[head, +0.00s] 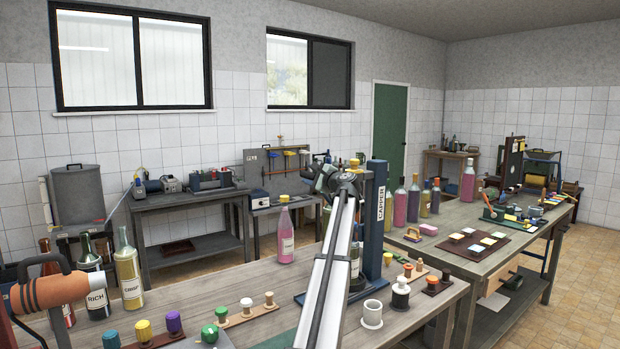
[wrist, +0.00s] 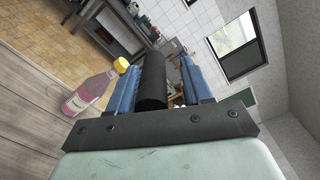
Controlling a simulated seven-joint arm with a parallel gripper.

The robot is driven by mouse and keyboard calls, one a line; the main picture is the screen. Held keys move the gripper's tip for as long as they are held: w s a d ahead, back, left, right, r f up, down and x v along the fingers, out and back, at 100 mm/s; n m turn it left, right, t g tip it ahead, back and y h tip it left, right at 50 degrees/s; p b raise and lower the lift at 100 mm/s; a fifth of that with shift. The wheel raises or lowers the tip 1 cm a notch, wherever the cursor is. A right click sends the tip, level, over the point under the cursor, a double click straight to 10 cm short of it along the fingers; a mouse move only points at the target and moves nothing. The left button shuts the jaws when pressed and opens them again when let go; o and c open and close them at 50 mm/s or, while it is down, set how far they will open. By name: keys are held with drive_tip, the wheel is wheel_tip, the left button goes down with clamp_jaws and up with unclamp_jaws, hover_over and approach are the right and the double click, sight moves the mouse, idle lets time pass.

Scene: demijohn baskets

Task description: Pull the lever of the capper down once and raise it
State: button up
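The capper (head: 378,225), a tall blue column with a white CAPPER label, stands on the near bench right of my forearm. A bottle neck and dark body show partly at its base, behind my arm. My gripper (head: 340,182) is up beside the column's top. In the wrist view a black cylinder (wrist: 153,82), which looks like the lever's grip, lies between the blue fingers of my gripper (wrist: 165,68). A gap shows between it and the right finger, so the fingers look open around it. The rest of the lever is hidden.
A pink bottle (head: 285,232) with a yellow cap stands left of my arm. Several stoppers and a white cup (head: 372,313) are near the front edge. Dark and yellow bottles (head: 128,272) stand at left near an orange tool (head: 50,290).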

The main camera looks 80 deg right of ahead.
drive_tip(key=shift+o, duration=0.8)
drive_tip(key=shift+s+d, duration=0.1)
drive_tip(key=shift+s, duration=0.05)
drive_tip(key=shift+f, duration=0.1)
drive_tip(key=shift+s+a, duration=0.2)
drive_tip(key=shift+a, duration=0.3)
drive_tip(key=v, duration=1.3)
drive_tip(key=shift+d, duration=0.1)
